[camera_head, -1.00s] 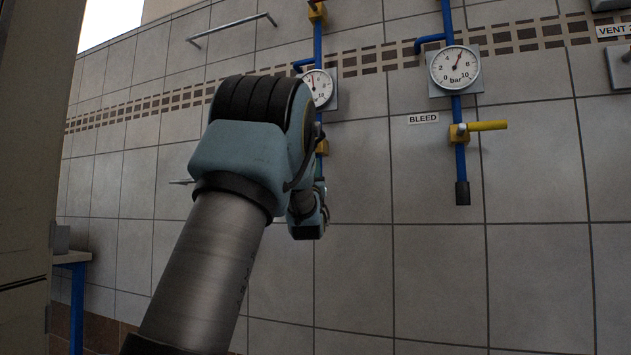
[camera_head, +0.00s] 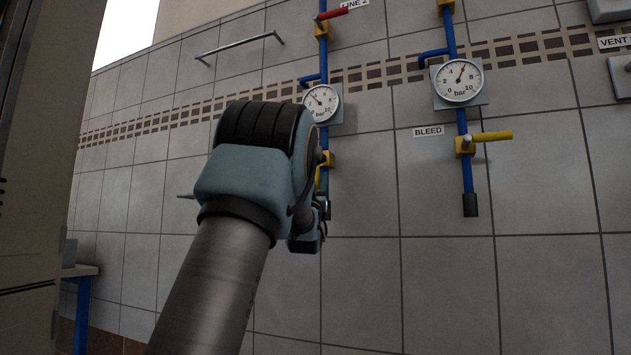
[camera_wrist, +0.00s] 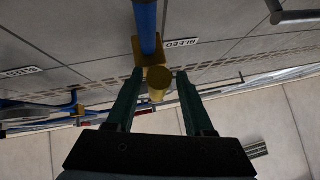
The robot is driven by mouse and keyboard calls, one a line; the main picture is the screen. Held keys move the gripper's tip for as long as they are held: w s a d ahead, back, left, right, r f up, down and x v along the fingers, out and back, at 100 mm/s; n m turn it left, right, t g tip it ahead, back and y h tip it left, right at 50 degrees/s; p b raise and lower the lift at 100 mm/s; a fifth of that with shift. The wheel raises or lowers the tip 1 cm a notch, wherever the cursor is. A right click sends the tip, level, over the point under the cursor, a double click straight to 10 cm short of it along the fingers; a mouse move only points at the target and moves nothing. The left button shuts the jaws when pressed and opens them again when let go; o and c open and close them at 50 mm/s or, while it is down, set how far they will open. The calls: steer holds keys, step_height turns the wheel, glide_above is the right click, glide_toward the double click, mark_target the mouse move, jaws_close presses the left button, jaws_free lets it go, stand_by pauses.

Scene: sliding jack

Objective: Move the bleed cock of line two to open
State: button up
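The line two pipe (camera_head: 324,60) is blue and runs down the wall under a "LINE 2" label (camera_head: 353,4). Its yellow bleed cock body (camera_head: 328,158) is partly hidden behind my arm in the head view. In the wrist view the cock's yellow handle (camera_wrist: 158,88) shows nearly end-on, below the blue pipe and the yellow body (camera_wrist: 147,50). My gripper (camera_wrist: 160,75) has its two green fingers on either side of this handle, with a visible gap at each side. In the head view the fingers are mostly hidden behind my wrist.
A second blue pipe to the right has a gauge (camera_head: 458,80) and a bleed cock (camera_head: 490,137) with its yellow handle pointing right. Line two's gauge (camera_head: 321,103) is just above my wrist. A rail (camera_head: 240,46) and a blue-legged table (camera_head: 82,290) are at left.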

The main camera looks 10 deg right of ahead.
steer(key=shift+o, duration=0.2)
steer(key=b+v, duration=0.1)
steer(key=v, duration=0.9)
steer(key=shift+s+f, duration=0.25)
steer(key=shift+s, duration=0.1)
steer(key=shift+a, duration=0.1)
